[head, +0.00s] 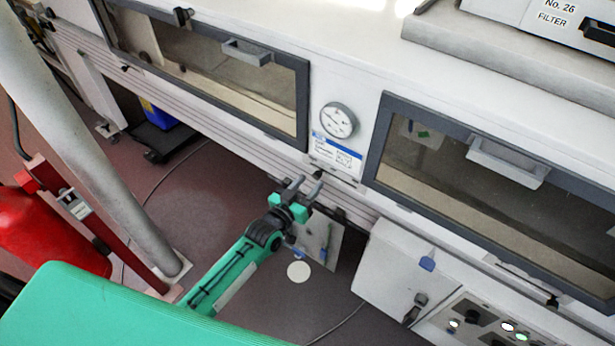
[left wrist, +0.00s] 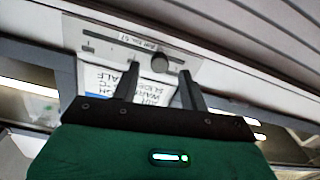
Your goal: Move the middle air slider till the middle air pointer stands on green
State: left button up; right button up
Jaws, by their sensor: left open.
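A round white gauge (head: 338,120) is on the white wall between the two windows in the head view. Its pointer and any green band are too small to read. Below it, a pale slider plate (head: 345,177) is partly hidden by my gripper. In the left wrist view, the plate (left wrist: 100,34) has a dark slot and a round dark slider knob (left wrist: 161,64) toward its right side. My left gripper (head: 305,183) is open just below the plate. In the left wrist view, its fingers (left wrist: 160,74) stand either side of the knob, with no clear contact. My right gripper is not in view.
A blue-and-white instruction label (head: 336,152) is between gauge and plate. Framed windows with handles flank it, the right one (head: 380,140) and the left one (head: 304,95). A white control box (head: 385,270) stands lower right. A red cylinder (head: 55,230) and grey pole (head: 95,140) stand left.

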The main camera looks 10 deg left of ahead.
aim_at(319, 173)
pick_arm(q)
jog(key=shift+x, duration=1.25)
grip_shut()
